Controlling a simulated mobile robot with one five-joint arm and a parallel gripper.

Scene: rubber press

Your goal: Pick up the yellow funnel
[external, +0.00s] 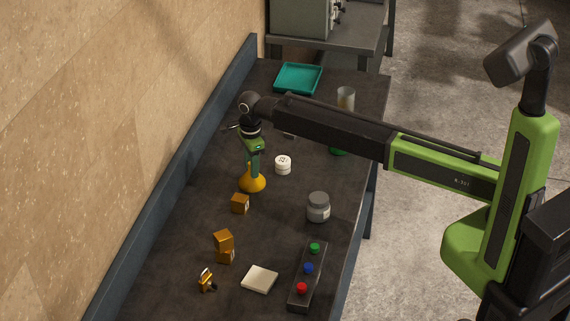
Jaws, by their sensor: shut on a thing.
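The yellow funnel (252,184) is on the dark bench, wide end down, left of the middle of the bench. My gripper (254,174) points straight down at it from above and is shut on its upper part. The green fingers hide the funnel's top. I cannot tell whether the funnel's wide end touches the bench or is slightly above it.
An orange cube (240,203) lies close in front of the funnel, and a white jar (283,165) stands to its right. A grey jar (318,207), stacked orange blocks (224,247) and a button box (307,276) are nearer. A teal tray (298,78) lies at the far end.

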